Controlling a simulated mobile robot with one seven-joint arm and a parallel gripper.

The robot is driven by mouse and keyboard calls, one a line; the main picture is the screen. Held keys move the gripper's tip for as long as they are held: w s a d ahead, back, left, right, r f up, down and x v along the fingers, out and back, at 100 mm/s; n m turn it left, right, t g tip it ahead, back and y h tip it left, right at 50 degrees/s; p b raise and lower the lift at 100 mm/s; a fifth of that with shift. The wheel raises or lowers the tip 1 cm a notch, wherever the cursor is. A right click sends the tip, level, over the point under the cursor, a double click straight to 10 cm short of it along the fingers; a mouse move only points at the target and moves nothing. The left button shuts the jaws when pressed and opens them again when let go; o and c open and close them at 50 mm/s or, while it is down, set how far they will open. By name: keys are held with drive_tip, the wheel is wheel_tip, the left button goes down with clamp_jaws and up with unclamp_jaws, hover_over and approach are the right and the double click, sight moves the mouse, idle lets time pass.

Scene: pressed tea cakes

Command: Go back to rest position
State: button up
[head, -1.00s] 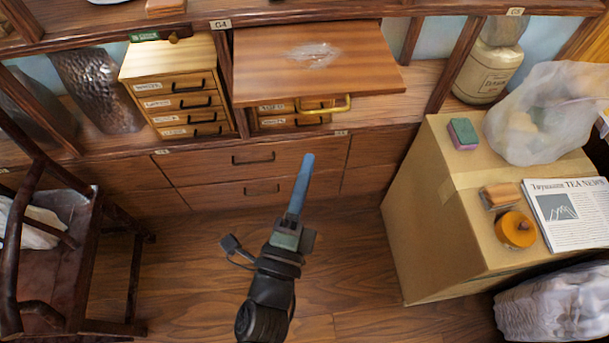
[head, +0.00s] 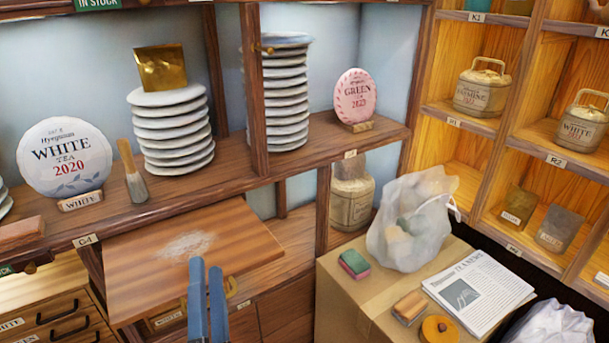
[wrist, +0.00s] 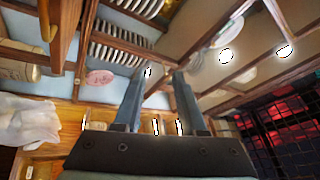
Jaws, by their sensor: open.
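My gripper (head: 206,267) shows at the bottom of the head view, its two blue fingers pointing up and slightly apart. In the picture they overlap the front edge of the pull-out wooden board (head: 135,262), which has a whitish smear (head: 187,246) on top. In the wrist view my gripper (wrist: 163,72) is open, with nothing between the fingers. That view looks tilted across the shelves, with stacked plates (wrist: 119,52) and a pink disc (wrist: 100,77) beyond the fingers. How far the fingers are from the board is hard to tell.
A cardboard box (head: 345,302) at the right bears a white plastic bag (head: 405,232), a sponge (head: 354,264), a brush (head: 409,307), an orange round item (head: 440,329) and a newspaper (head: 478,292). Shelves with tea cakes and plate stacks (head: 172,130) stand behind.

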drive_tip(key=s+d+r+n+t+h+p, duration=0.1)
drive_tip(key=s+d+r+n+t+p, duration=0.1)
drive_tip(key=r, duration=1.4)
drive_tip(key=s+d+r+n+t+h+p, duration=0.2)
drive_tip(key=d+r+n+p, duration=0.3)
drive_tip(key=r, duration=1.1)
drive_tip(key=s+d+r+n+t+h+p, duration=0.1)
drive_tip(key=d+r+p, duration=0.4)
drive_tip(key=r, duration=1.1)
drive_tip(key=s+d+n+h, duration=0.1)
drive_tip(key=n, duration=0.1)
drive_tip(key=shift+s+n+t+p, duration=0.3)
drive_tip(key=shift+t, duration=0.1)
